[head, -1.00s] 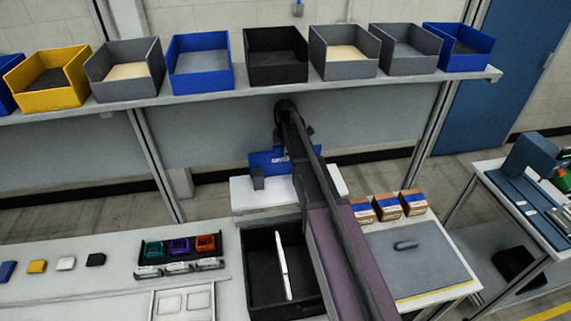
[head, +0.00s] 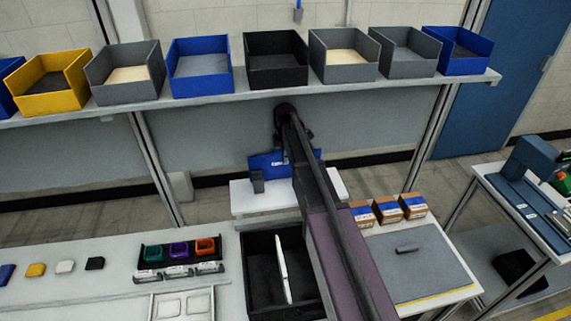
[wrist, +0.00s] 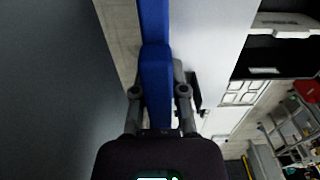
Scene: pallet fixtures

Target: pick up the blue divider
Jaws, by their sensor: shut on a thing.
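The blue divider (head: 268,163) stands upright at the white raised block behind the black bin in the head view. My arm crosses in front of it and hides its middle part. In the wrist view the blue divider (wrist: 155,75) runs as a long blue strip from the top edge down between my fingers. My gripper (wrist: 158,92) is shut on it, with one finger on each side. Whether the divider's lower edge touches the white block (head: 262,200) cannot be told.
A black bin (head: 254,262) with a white strip (head: 282,265) stands in front of the block. Small cartons (head: 387,209) and a grey mat (head: 425,270) lie to the right. A shelf (head: 215,103) with several bins runs above and behind.

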